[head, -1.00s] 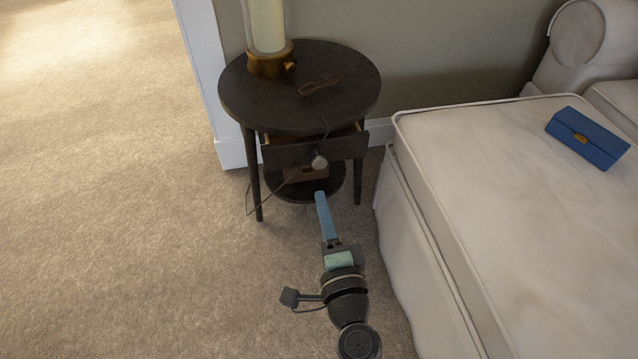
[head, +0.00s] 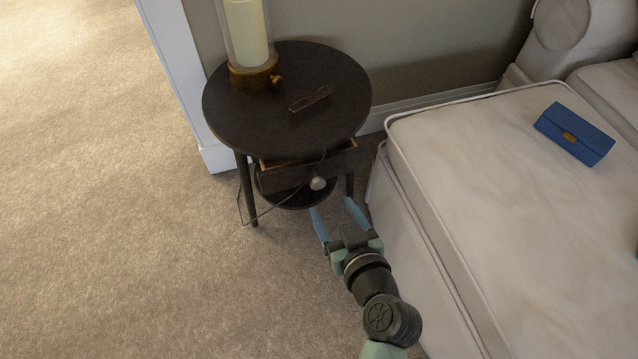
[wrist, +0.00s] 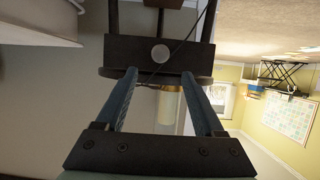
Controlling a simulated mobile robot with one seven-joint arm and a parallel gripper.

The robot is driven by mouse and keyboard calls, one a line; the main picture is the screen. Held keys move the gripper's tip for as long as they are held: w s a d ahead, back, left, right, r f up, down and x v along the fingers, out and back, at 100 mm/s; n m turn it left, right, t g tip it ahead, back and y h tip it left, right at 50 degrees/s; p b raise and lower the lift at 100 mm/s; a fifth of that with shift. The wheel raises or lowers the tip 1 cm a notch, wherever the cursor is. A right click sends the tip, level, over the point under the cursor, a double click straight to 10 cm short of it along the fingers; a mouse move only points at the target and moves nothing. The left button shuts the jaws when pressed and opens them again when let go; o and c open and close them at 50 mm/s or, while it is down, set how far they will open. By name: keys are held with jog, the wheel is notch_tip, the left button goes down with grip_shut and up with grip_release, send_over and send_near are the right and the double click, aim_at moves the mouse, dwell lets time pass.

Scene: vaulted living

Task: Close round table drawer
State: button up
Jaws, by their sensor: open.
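The dark round table (head: 240,110) stands by the wall, and its drawer (head: 345,162) is partly open, with a strip of light wood showing behind the front. The drawer has a round pale knob (head: 318,183) on its front. My gripper (head: 331,205) is open and empty, in front of and below the drawer front, apart from it in the head view. In the wrist view the drawer front (wrist: 125,50) and knob (wrist: 160,54) lie beyond and between the two fingertips of my gripper (wrist: 159,74). Contact cannot be told there.
A lamp (head: 250,40) and a pair of glasses (head: 311,98) sit on the tabletop. A thin cord hangs past the drawer front. A pale sofa (head: 480,190) stands close on the right, with a blue purse (head: 575,134) on it. Carpet on the left is clear.

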aim_at(319, 185)
jog(key=b+x, duration=0.3)
jog(key=x, duration=0.6)
grip_shut()
dwell(1.2)
